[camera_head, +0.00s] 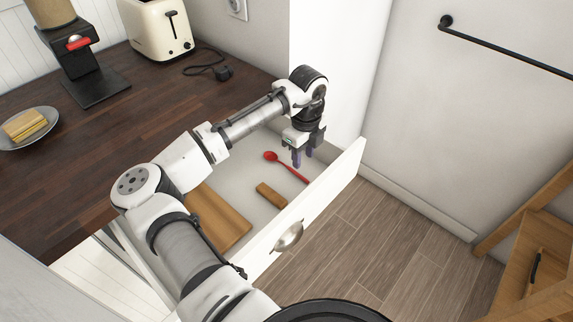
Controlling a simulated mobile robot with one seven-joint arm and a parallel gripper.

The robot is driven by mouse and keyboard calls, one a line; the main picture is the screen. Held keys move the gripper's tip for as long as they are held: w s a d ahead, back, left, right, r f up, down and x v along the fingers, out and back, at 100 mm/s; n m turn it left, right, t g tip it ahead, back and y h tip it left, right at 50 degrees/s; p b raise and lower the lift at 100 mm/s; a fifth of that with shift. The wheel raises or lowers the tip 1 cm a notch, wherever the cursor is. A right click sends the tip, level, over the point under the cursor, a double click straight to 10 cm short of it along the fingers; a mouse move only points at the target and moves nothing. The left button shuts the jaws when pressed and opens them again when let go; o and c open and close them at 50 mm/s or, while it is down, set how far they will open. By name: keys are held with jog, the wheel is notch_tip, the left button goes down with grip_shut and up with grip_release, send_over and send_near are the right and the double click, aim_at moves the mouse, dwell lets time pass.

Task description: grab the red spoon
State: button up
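The red spoon (287,167) lies in the open drawer (331,186), near its far right end. Its bowl points to the upper left and its handle runs down to the right. My gripper (303,160) points down over the drawer, close to the spoon's handle. The fingers look apart with nothing seen between them. I cannot tell how high the fingertips are above the spoon.
A small wooden block (271,195) and a wooden board (219,217) lie in the same drawer. The drawer front has a metal handle (288,236). A white wall (322,60) stands behind my gripper. The counter (130,120) holds a toaster (158,30) and a plate (28,128).

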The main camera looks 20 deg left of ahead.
aim_at(300, 175)
jog(key=shift+a+f+p, duration=0.15)
jog(key=shift+f+p, duration=0.35)
jog(key=shift+f, duration=1.3)
jog(key=shift+a+f+p, duration=0.15)
jog(key=shift+f+p, duration=0.3)
jog(key=shift+f, duration=1.3)
grip_shut()
